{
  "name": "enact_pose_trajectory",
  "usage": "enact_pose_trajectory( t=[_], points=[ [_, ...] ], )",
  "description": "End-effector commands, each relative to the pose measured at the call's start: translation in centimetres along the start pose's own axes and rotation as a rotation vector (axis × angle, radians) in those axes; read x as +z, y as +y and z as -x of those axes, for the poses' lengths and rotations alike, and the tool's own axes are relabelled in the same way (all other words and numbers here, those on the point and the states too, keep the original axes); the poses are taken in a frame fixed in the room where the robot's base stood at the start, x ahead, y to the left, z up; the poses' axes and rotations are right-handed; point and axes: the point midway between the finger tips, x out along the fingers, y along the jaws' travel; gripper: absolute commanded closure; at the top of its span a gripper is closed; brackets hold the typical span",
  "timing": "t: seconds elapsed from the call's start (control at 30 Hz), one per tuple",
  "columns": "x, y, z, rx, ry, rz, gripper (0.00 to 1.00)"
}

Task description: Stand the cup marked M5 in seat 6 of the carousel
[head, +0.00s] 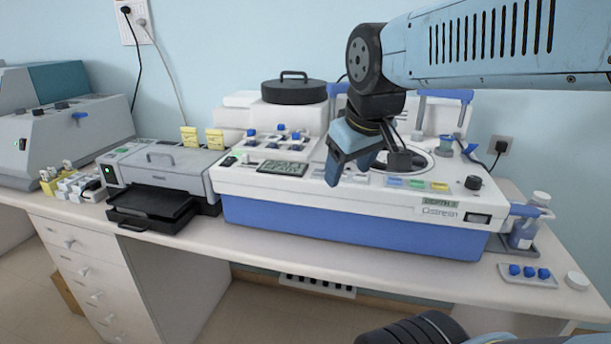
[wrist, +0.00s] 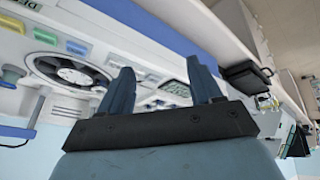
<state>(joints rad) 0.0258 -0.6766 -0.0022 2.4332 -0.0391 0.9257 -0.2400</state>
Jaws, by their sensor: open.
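My gripper (head: 350,166) is open and empty, held above the front of the white and blue machine; its two fingers also show in the wrist view (wrist: 161,75). A round recess (head: 428,163), which looks like the carousel, lies in the machine's top behind my gripper, partly hidden by it. In the wrist view a dark round part (wrist: 75,72) with radial divisions shows there; seat numbers cannot be read. No marking M5 is legible. Several small blue-topped pieces (head: 281,128) stand on the machine's left top.
A small tray (head: 525,282) with three blue-topped pieces lies at the bench's right, beside a white round lid (head: 577,281). A bottle (head: 522,234) stands behind it. A grey printer-like device (head: 160,172) is left of the machine. A black lid (head: 294,91) sits at the back.

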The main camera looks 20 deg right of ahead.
Motion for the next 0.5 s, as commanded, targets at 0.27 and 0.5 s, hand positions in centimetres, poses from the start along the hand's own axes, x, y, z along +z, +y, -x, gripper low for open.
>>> enact_pose_trajectory(
  t=[0.27, 0.5],
  points=[
    [2.4, -2.0, -0.3, -0.037, 0.038, -0.232, 0.36],
    [2.4, -2.0, -0.3, -0.038, 0.038, -0.241, 0.36]
  ],
)
